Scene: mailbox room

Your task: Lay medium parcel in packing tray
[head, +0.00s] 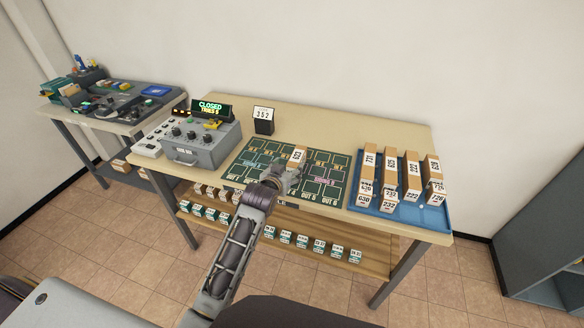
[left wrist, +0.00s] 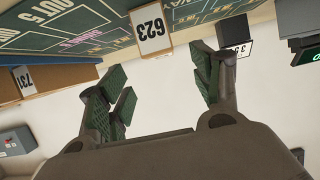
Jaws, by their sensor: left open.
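A cardboard parcel with a white label reading 623 stands on the green sorting mat (head: 318,190); the parcel (head: 299,155) shows just beyond my left gripper (head: 287,180). In the left wrist view the same parcel (left wrist: 150,28) appears upside down ahead of the open fingers, apart from them. The left gripper (left wrist: 158,80) is spread and empty. The blue tray (head: 440,214) at the table's right end holds several tall and small numbered parcels. I cannot tell from size alone which parcel is the medium one. My right gripper does not show.
A grey control box (head: 203,147) with a CLOSED display stands left of the mat. A black number stand (head: 264,122) is behind the mat. A shelf (head: 340,243) below holds small labelled boxes. A side table (head: 110,108) stands at left, a grey cabinet (head: 545,230) at right.

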